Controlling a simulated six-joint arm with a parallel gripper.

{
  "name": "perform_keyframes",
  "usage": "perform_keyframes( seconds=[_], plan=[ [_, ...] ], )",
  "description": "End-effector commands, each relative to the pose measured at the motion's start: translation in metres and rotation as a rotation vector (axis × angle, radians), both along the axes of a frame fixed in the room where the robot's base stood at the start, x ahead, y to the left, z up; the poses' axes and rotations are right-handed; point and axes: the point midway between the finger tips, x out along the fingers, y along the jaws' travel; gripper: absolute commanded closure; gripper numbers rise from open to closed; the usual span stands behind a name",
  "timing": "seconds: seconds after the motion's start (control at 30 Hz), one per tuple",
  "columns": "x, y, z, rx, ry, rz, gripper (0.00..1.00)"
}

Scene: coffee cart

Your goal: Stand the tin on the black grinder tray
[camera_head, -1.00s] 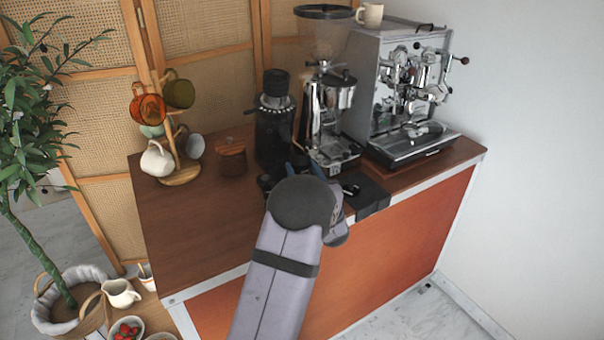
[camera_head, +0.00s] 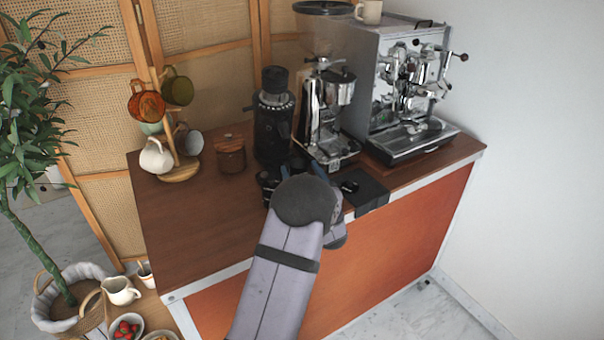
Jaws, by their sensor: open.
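A brown round canister with a knobbed lid (camera_head: 231,156) stands upright on the counter, left of the black grinder. It is the likeliest tin, but I cannot be sure. The black grinder (camera_head: 272,120) stands upright in the middle of the counter. Its base and tray are partly hidden behind my arm, so I cannot make out the tray clearly. My gripper (camera_head: 284,178) is low in front of the black grinder, mostly hidden behind my own wrist. It is open. It is apart from the brown canister, to its right and nearer the front edge.
A chrome grinder (camera_head: 329,108) and an espresso machine (camera_head: 400,95) stand to the right. A black mat (camera_head: 365,192) hangs over the counter's front edge. A mug tree (camera_head: 181,168) stands at the left. The counter's left front (camera_head: 195,225) is clear.

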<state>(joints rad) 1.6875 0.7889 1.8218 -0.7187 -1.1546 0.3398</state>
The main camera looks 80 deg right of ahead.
Motion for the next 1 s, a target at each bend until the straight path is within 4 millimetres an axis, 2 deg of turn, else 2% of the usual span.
perform_keyframes(
  seconds=[0.17, 0.27, 0.7, 1.0],
  plan=[
    [-0.001, 0.001, 0.005, 0.0, 0.0, -0.001, 0.36],
    [-0.007, 0.009, 0.003, -0.001, -0.001, -0.002, 0.36],
    [-0.045, 0.073, 0.002, 0.0, 0.0, -0.005, 0.36],
    [-0.059, 0.1, 0.003, -0.001, 0.0, -0.002, 0.36]
  ],
)
